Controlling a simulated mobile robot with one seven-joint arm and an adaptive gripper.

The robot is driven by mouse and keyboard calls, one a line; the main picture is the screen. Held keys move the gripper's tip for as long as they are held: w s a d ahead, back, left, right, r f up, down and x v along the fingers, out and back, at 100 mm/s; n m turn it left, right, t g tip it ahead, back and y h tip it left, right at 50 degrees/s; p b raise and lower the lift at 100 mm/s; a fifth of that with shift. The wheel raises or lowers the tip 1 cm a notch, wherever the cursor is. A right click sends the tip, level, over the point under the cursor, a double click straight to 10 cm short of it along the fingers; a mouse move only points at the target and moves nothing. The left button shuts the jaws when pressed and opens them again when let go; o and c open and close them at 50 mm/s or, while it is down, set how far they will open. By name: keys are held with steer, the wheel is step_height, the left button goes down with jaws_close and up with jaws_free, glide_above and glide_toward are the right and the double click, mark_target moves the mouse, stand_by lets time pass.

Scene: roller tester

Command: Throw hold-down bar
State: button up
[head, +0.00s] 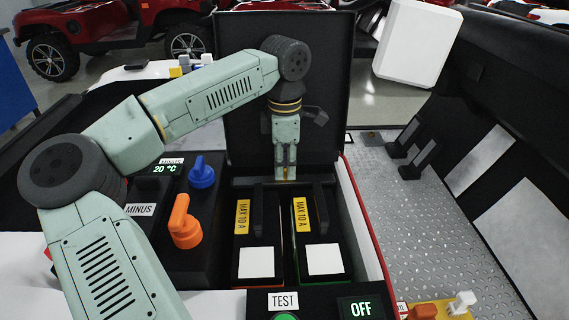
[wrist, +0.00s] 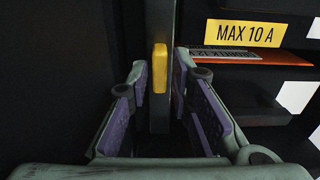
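A dark upright bar with a yellow patch, seemingly the hold-down bar (wrist: 160,100), stands in the middle of the wrist view. My gripper (wrist: 170,90) has its purple-padded fingers apart, one on each side of the bar. A narrow gap seems to show on both sides, so contact cannot be told. In the head view my gripper (head: 285,172) points down at the back of the bay, in front of the raised black lid (head: 240,110). There the bar is mostly hidden by my gripper, with some yellow showing near the fingertips.
Two black units with yellow MAX 10 A labels (head: 242,217) (head: 301,219) sit in the bay. Left is a panel with a blue knob (head: 202,173) and an orange handle (head: 184,222). A test panel reading OFF (head: 361,308) is in front. A metal floor (head: 430,215) lies right.

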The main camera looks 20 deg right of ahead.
steer(key=shift+f, duration=0.1)
steer(key=shift+c, duration=0.4)
jaws_close()
stand_by(0.3)
